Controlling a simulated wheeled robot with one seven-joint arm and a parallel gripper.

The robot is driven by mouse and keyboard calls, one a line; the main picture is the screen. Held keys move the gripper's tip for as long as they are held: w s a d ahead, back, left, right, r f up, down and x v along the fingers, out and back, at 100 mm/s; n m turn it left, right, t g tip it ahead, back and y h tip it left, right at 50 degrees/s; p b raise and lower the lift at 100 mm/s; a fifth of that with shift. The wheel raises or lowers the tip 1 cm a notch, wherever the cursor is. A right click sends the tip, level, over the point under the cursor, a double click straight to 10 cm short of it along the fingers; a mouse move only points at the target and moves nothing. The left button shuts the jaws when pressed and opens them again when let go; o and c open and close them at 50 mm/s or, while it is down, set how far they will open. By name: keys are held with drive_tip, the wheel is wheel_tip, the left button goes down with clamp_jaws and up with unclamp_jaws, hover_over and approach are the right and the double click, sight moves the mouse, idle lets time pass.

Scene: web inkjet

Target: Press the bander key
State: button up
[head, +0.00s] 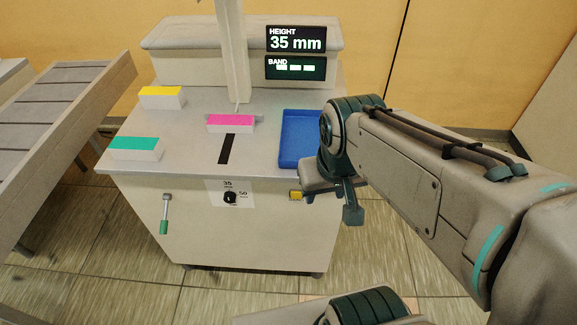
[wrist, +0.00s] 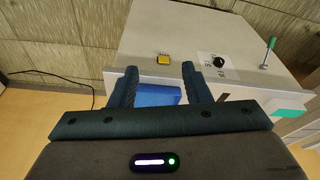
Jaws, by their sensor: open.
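The bander key, a small yellow key (head: 296,195), sits on the upper front face of the cream bander cabinet (head: 255,235), below the blue tray. In the wrist view the yellow key (wrist: 163,59) appears whole, between and just beyond the fingertips. My gripper (head: 331,204) is at the cabinet's front right, just right of the key in the head view. In the wrist view my gripper (wrist: 159,69) is open, with nothing between its two fingers. I see no contact with the key, though the exact gap is hard to judge.
A blue tray (head: 302,139) is on the top right. Yellow-, pink- and teal-topped stacks (head: 161,102) (head: 231,130) (head: 134,156) stand on the top. A black knob (head: 230,197) and green-handled lever (head: 164,226) are left of the key. The display (head: 296,39) reads 35 mm.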

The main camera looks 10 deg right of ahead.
clamp_jaws()
idle(1.5)
